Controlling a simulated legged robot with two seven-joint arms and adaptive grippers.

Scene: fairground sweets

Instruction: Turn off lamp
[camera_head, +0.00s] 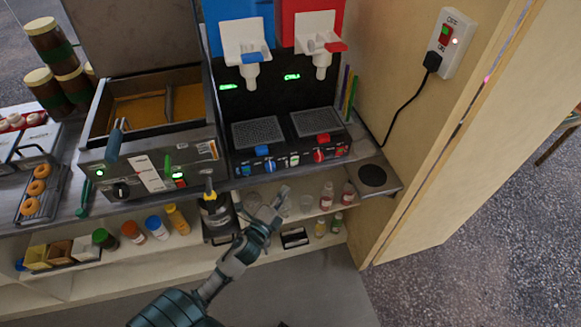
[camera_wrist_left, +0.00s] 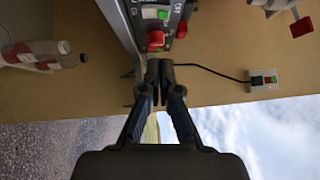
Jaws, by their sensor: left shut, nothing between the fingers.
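A white switch box (camera_head: 452,42) with a red and green rocker and a small glowing light is fixed to the wooden side panel at upper right, with a black plug and cable in it. It also shows in the left wrist view (camera_wrist_left: 264,89). I cannot tell a separate lamp. My left gripper (camera_head: 283,190) is shut and empty, in front of the counter edge below the drinks machine, well apart from the switch box. In the left wrist view its closed fingertips (camera_wrist_left: 160,64) are below a red knob (camera_wrist_left: 155,40) in the picture. My right gripper is out of view.
The drinks machine (camera_head: 262,115) has blue and red dispensers, knobs and green displays. A fryer (camera_head: 160,165) stands to its left. Small bottles (camera_head: 327,195) stand on the shelf below. A round black pad (camera_head: 372,175) lies at the counter's right end.

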